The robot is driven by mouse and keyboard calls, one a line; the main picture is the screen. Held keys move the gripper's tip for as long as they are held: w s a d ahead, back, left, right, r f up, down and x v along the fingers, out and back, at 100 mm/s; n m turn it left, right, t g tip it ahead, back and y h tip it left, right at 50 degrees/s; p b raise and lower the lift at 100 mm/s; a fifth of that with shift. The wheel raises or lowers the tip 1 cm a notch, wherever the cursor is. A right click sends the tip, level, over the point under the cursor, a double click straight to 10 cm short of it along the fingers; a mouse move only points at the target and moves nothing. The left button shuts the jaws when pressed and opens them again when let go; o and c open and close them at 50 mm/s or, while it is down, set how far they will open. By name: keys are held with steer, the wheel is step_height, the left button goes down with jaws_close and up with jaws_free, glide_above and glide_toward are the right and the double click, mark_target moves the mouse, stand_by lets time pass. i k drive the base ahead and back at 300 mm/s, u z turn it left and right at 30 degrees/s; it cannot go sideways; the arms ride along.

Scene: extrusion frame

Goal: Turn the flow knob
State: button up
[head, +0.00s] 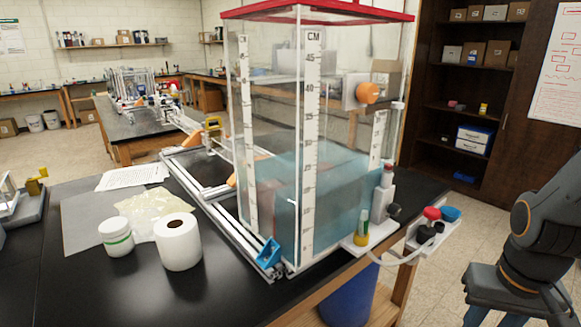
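A clear water tank (330,180) with a red top rim stands on the black bench, part filled with bluish water. Several knob-like parts show, and I cannot tell which one is the flow knob. An orange round knob (368,93) sits on a pale block high on the tank's right side. A red-topped knob (431,213) stands on a white bracket off the bench's right edge, with a dark knob (427,233) just below it. My dark arm shows at the right edge, apart from the tank and knobs. My gripper's fingers are not visible.
A white tube (398,262) hangs in front of the brackets. A yellow-based vial (362,228) stands at the tank's lower right corner. A paper roll (178,241) and white jar (116,237) stand left. A blue bin (348,300) is below. Open floor lies right of the bench.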

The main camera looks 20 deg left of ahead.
mark_target(393, 209)
steer(key=u, duration=0.35)
steer(key=k, duration=1.5)
steer(key=z, duration=0.55)
steer(key=i, duration=1.45)
steer(key=u, duration=0.4)
